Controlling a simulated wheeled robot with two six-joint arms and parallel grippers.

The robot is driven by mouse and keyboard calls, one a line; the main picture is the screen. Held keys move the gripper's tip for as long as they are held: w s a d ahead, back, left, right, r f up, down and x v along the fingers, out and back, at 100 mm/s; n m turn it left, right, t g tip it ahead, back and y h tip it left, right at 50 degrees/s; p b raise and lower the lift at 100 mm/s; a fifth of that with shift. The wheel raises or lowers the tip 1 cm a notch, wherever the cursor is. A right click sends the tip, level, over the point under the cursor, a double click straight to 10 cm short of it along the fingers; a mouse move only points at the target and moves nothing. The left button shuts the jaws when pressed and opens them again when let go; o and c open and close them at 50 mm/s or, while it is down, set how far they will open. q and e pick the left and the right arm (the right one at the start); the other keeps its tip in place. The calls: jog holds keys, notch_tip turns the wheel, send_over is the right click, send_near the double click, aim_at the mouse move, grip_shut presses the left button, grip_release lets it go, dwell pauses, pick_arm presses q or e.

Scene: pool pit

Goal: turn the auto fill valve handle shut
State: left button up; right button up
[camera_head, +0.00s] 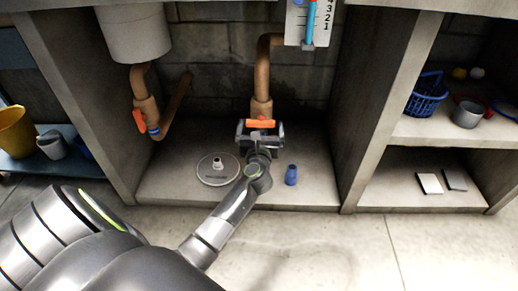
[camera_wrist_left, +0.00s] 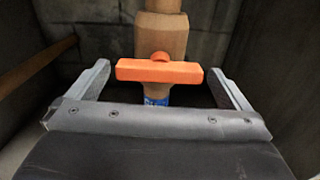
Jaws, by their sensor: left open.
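The orange valve handle (camera_head: 261,124) sits on the front of the copper-coloured vertical pipe (camera_head: 262,82) in the middle of the pit. In the left wrist view the handle (camera_wrist_left: 159,71) lies crosswise to the pipe, with a blue label partly showing below it. My left gripper (camera_head: 260,128) is open, with one finger on each side of the handle. In the left wrist view the fingers (camera_wrist_left: 160,82) show gaps to both handle ends, so no contact is visible. A second orange handle (camera_head: 139,120) is on the left pipe. My right gripper is out of view.
A round white lid (camera_head: 218,169) and a blue bottle (camera_head: 291,175) stand on the pit floor beside my arm. A level gauge (camera_head: 309,22) hangs above. Walls close in left and right. Right shelves hold a blue basket (camera_head: 426,95) and a grey cup (camera_head: 466,114).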

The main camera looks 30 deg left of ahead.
pick_arm(q)
jog(key=p+v, duration=0.2)
jog(key=v, duration=1.3)
jog(key=shift+s+d, duration=0.2)
